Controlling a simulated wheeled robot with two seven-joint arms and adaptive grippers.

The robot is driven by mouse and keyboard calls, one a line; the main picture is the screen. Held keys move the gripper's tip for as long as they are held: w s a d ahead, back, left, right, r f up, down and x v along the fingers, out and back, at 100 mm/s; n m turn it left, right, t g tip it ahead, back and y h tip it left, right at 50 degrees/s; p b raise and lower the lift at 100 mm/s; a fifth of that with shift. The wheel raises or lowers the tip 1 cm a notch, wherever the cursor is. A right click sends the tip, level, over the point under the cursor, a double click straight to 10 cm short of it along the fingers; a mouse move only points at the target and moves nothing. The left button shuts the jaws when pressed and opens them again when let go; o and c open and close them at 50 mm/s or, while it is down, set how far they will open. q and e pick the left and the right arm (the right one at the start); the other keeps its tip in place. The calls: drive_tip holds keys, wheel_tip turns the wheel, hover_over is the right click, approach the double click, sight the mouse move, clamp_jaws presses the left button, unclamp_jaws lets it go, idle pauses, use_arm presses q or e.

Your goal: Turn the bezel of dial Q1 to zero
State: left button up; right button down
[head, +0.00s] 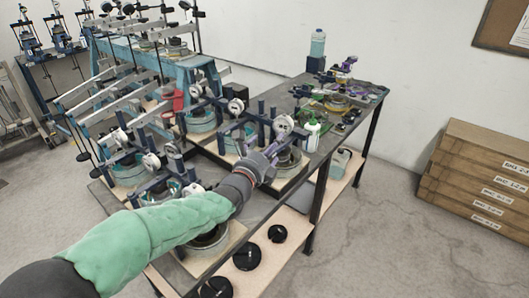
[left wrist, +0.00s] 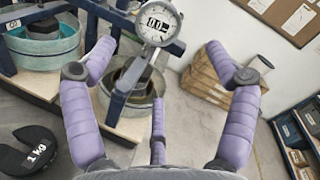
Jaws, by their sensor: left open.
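A round white dial gauge (left wrist: 157,22) with a dark pointer and dark marks on its face shows at the top of the left wrist view, on a dark blue post. It seems to be the dial (head: 284,124) just beyond my left gripper in the head view. I cannot read a Q1 label. My left gripper (head: 270,154) has purple padded fingers and is open and empty. In the left wrist view its fingers (left wrist: 160,75) are spread wide below the dial, apart from it. My right gripper is not in view.
Several similar dials on blue frames crowd the bench, one of them (head: 235,107) to the left. A white bottle (head: 312,135) stands on the right. A black 1 kg weight (left wrist: 35,150) lies at lower left. Wooden drawers (head: 475,180) stand at the right wall, with clear floor before them.

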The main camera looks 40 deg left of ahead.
use_arm(q)
drive_tip(key=shift+s+d, duration=0.15)
drive_tip(key=shift+s, duration=0.6)
drive_tip(key=shift+s+d, duration=0.1)
drive_tip(key=shift+s, duration=0.6)
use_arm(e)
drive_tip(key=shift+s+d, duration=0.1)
